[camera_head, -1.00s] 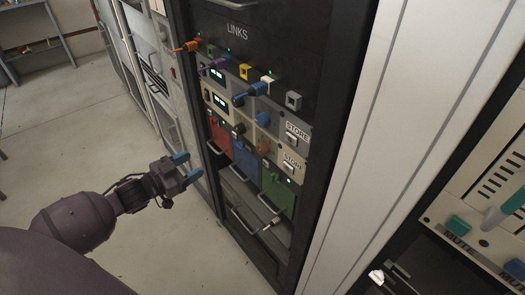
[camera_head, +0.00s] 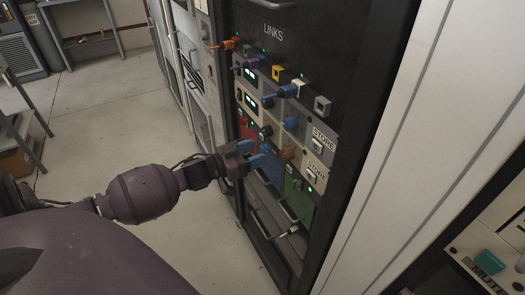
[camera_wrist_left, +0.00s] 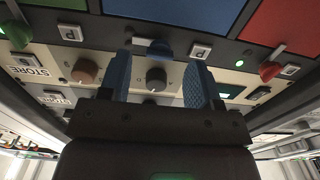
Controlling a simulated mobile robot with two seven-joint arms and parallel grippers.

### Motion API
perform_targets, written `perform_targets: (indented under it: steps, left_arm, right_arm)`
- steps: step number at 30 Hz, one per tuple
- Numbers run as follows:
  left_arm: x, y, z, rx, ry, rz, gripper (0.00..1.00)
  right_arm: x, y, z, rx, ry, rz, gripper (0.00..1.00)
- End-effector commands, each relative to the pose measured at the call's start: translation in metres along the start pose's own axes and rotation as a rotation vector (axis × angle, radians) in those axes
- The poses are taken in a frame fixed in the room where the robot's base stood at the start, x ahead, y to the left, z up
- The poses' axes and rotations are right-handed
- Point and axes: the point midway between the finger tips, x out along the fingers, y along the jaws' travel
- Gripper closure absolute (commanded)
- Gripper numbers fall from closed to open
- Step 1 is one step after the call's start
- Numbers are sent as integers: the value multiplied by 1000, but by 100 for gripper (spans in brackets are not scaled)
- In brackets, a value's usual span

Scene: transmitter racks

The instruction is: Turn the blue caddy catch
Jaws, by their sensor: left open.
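The blue caddy (camera_head: 267,197) sits low in the rack between the red caddy (camera_head: 250,131) and the green caddy (camera_head: 298,202). In the left wrist view the blue catch (camera_wrist_left: 160,48) is on the strip at the edge of the blue caddy (camera_wrist_left: 180,10), next to a label marked P. My left gripper (camera_head: 257,156) is open in front of the rack. In the wrist view its blue fingers (camera_wrist_left: 158,72) stand either side of a dark round knob (camera_wrist_left: 156,79), with the blue catch just past their tips. In the head view I cannot make out the blue catch behind the gripper. My right gripper is not in view.
A green catch (camera_wrist_left: 18,35) and a red catch (camera_wrist_left: 271,70) flank the blue one. A brown knob (camera_wrist_left: 85,72) is beside the left finger. Colored plugs (camera_head: 278,73) stick out of the panels above. The floor (camera_head: 110,110) left of the rack is clear.

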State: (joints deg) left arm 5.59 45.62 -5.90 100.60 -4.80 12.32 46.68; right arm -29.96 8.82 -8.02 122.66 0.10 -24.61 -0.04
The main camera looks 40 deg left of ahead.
Motion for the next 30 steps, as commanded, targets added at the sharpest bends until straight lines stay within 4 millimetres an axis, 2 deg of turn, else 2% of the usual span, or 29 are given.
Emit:
perform_targets:
  steps: [3,7,18,27,28,30]
  left_arm:
    - [14,0,2,-1,-1,2,43]
    - [22,0,1,-1,-2,0,43]
    - [26,0,0,0,0,0,43]
    - [26,0,0,0,0,0,88]
    - [26,0,0,0,0,0,92]
    - [26,0,0,0,0,0,92]
  right_arm:
    - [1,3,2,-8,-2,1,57]
    - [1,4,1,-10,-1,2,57]
    - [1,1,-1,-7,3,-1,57]
    - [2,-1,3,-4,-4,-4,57]
    - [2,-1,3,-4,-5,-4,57]
    - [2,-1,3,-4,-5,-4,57]
